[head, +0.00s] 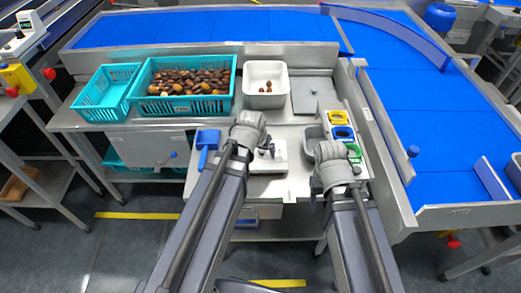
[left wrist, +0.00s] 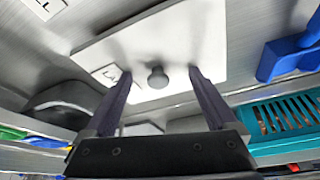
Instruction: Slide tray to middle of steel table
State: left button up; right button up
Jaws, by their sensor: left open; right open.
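The tray (head: 268,163) is a flat white plate on the steel table (head: 296,185), partly covered by my left arm in the head view. In the left wrist view the tray (left wrist: 190,45) shows a round grey knob (left wrist: 157,77) and a label near one edge. My left gripper (left wrist: 152,78) is open, its two fingers on either side of the knob with gaps to it. In the head view my left gripper (head: 267,149) is over the tray. My right gripper (head: 313,198) is right of the tray; its fingers are small and mostly hidden by its wrist.
A blue scoop (head: 207,140) lies left of the tray. A grey bowl (head: 313,133) and several coloured cups in a holder (head: 340,118) stand on the right. Blue conveyors (head: 440,120) run behind and right.

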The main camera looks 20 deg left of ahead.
aim_at(260, 152)
pick_arm(q)
jog(key=shift+r, duration=0.15)
notch_tip(260, 152, up, 8)
jog(key=p, duration=0.8)
dwell(0.4)
jog(key=s+d+f+m+g, duration=0.1)
jog(key=s+d+g, duration=0.1)
jog(key=s+d, duration=0.3)
jog(key=s+d+m+g+y, duration=0.1)
jog(key=s+d+m+g, duration=0.1)
jog(key=s+d, duration=0.3)
jog(key=s+g, duration=0.1)
jog(key=s, duration=0.3)
jog(key=shift+d+f, duration=0.35)
jog(key=shift+f, duration=0.05)
